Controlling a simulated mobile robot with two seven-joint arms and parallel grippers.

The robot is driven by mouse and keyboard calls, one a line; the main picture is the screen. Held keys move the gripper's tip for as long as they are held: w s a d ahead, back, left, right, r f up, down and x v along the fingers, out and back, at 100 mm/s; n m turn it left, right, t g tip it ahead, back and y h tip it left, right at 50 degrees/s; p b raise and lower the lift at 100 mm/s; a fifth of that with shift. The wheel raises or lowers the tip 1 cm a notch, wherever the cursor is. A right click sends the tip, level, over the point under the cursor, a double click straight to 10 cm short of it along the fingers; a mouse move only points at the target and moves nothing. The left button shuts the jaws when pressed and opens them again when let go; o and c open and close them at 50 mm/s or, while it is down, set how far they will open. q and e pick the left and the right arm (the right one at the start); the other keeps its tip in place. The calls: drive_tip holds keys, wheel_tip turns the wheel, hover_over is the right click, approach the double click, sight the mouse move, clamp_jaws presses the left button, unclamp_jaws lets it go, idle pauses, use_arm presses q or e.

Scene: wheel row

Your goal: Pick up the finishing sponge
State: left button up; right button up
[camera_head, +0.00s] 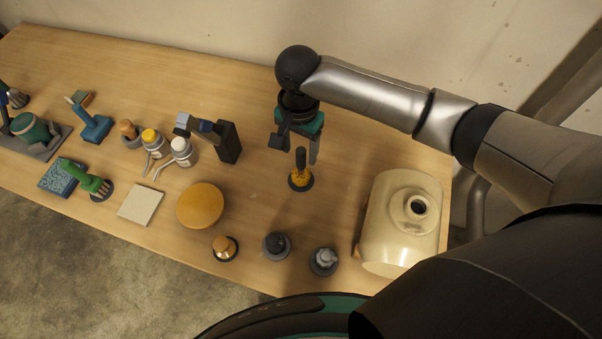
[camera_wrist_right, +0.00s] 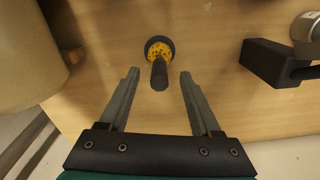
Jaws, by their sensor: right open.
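What looks like the finishing sponge is a small yellow, dark-speckled piece with an upright black handle (camera_head: 301,178). It stands on a dark round base on the table, right of the middle. In the right wrist view the sponge (camera_wrist_right: 159,48) is at the upper middle, its handle pointing toward the camera. My right gripper (camera_head: 296,150) is open and empty above it. In the right wrist view, my right gripper (camera_wrist_right: 160,74) has a finger on each side of the handle's line, apart from it. My left gripper is not in view.
A large cream jug (camera_head: 391,235) lies to the right. Three small knobbed pieces line the front edge, one of them black (camera_head: 276,245). An orange disc (camera_head: 200,206), a pale square (camera_head: 140,204), a black stand (camera_head: 229,143) and several tools fill the left.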

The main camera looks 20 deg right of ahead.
sight(301, 161)
drive_tip(key=shift+w+d+f+b, duration=0.1)
drive_tip(key=shift+f+b, duration=0.25)
drive_tip(key=shift+f, duration=1.15)
drive_tip(key=shift+w+d+f+b, duration=0.1)
drive_tip(key=shift+f+b, duration=0.2)
drive_tip(key=shift+f, duration=1.15)
drive_tip(key=shift+c, duration=0.3)
clamp_jaws()
